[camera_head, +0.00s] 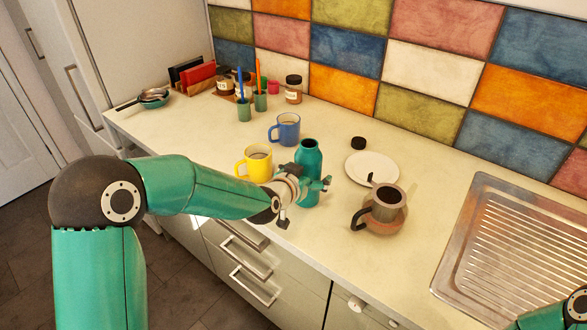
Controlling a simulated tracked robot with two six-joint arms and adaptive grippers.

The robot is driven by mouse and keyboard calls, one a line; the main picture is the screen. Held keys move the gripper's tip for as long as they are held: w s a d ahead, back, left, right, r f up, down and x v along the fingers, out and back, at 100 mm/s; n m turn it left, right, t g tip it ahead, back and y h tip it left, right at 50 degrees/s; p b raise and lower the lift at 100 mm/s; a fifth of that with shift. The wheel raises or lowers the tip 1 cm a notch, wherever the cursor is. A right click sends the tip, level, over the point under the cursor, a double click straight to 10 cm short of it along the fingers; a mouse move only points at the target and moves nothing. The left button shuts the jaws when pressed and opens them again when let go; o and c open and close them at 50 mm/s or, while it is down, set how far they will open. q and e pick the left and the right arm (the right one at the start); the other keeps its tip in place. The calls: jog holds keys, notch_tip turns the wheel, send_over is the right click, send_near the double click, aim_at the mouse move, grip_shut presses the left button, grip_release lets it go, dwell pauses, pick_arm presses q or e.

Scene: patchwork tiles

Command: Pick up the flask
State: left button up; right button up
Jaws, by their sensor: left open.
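The flask (309,155) is a teal bottle with an open neck, standing upright on the counter. My left arm reaches in from the left. Its left gripper (305,200) is open at the flask's lower body. One finger crosses in front of the flask and the other hangs lower, to its left. The gripper hides part of the flask's lower side, and I cannot tell whether they touch. A small part of my right arm shows at the lower right corner, with its gripper out of view.
A yellow mug (258,166) stands close left of the flask, with a blue mug (287,131) behind. A white plate (371,166), black lid (358,143) and brown pot (384,212) are to the right. The metal drainboard (515,245) lies further right. The counter's front is clear.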

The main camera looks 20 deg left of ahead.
pick_arm(q)
jog(key=c, duration=1.4)
jog(key=shift+c, duration=0.8)
jog(key=shift+r, duration=0.2)
